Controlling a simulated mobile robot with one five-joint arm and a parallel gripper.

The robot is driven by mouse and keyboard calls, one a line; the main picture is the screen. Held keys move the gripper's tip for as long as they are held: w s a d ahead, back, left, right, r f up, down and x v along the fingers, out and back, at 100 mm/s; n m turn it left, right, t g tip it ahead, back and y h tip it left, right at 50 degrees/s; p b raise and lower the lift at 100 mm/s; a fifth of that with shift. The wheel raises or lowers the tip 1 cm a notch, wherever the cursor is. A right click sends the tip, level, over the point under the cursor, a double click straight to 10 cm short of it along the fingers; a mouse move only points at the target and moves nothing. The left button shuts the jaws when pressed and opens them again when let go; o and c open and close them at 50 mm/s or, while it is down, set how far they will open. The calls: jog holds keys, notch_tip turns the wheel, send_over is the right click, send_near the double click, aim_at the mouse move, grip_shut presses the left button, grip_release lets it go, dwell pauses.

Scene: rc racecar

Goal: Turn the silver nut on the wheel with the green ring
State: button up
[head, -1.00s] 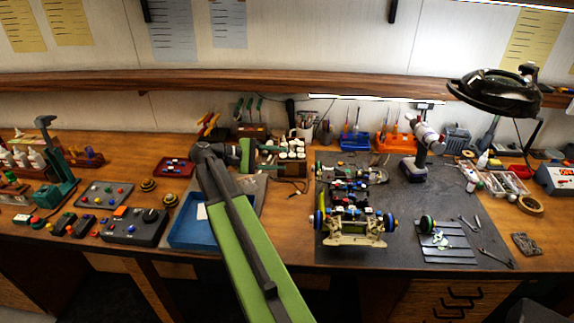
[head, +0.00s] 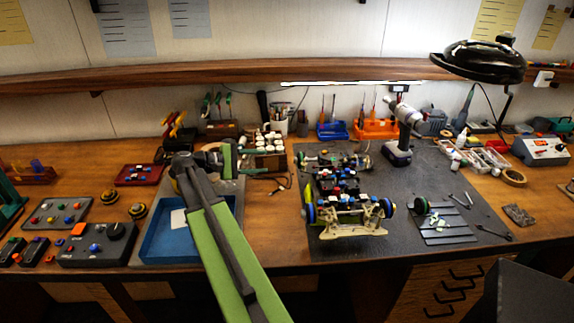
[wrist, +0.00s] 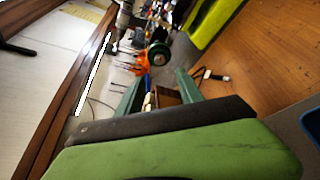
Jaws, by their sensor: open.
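The RC car chassis (head: 345,213) stands on the dark mat at the right of centre in the head view. Its near wheels have blue rings. A dark wheel with a green ring (wrist: 158,53) shows in the wrist view, ahead of the fingers and apart from them. Its nut is too small to make out. My gripper (head: 230,160) is open and empty, left of the car. Its green fingers also show in the wrist view (wrist: 157,84).
A blue tray (head: 150,242) lies below my arm. A wooden box of small bottles (head: 270,160) stands just beyond my gripper. A power drill (head: 398,150) and an orange holder (head: 372,131) are behind the car. A black lamp (head: 480,62) overhangs the right side.

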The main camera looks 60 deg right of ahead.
aim_at(295, 160)
jog(key=b+x, duration=0.2)
jog(key=x, duration=0.8)
jog(key=shift+s+d, duration=0.2)
jog(key=shift+d, duration=0.1)
